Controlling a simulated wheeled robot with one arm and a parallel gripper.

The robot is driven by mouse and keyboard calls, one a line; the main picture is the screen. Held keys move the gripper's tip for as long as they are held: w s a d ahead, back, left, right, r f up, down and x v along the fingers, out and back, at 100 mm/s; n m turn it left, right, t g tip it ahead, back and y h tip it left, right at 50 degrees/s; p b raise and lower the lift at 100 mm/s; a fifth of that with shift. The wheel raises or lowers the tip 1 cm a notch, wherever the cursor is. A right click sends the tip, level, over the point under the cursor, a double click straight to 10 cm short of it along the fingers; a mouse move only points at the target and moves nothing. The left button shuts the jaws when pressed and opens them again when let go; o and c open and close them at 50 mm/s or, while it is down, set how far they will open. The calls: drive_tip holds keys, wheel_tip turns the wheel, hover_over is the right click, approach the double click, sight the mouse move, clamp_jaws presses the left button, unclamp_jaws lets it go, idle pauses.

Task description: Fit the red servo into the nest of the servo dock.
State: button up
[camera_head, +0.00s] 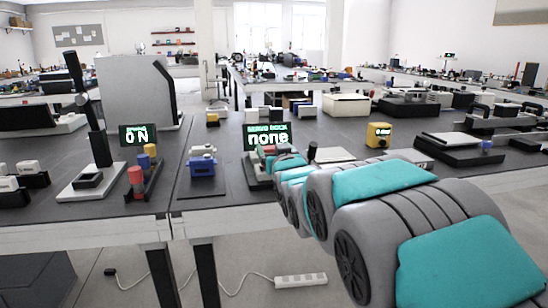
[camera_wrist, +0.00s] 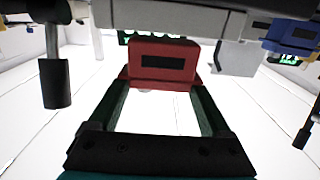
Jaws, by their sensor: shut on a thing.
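The red servo (camera_wrist: 163,64), with a dark slot on its face, sits between the two dark fingers of my gripper (camera_wrist: 163,84) in the wrist view. My gripper is shut on it. In the head view my arm reaches to the servo dock (camera_head: 252,172), below a display (camera_head: 265,136) reading "SERVO DOCK none".
A blue device with a white top (camera_head: 202,166) stands left of the dock. Farther left are a rack of coloured parts (camera_head: 146,185) and a grey stand (camera_head: 92,180). A yellow block (camera_head: 378,135) stands to the right. Bare table shows around the blue device.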

drive_tip(key=shift+f, duration=1.35)
drive_tip(key=shift+f, duration=0.2)
drive_tip(key=o, duration=1.3)
drive_tip(key=shift+o, duration=0.2)
drive_tip(key=shift+r, duration=0.1)
drive_tip(key=shift+r, duration=0.2)
drive_tip(key=b+v, duration=0.1)
drive_tip(key=v, duration=1.1)
drive_tip(key=shift+s, duration=0.1)
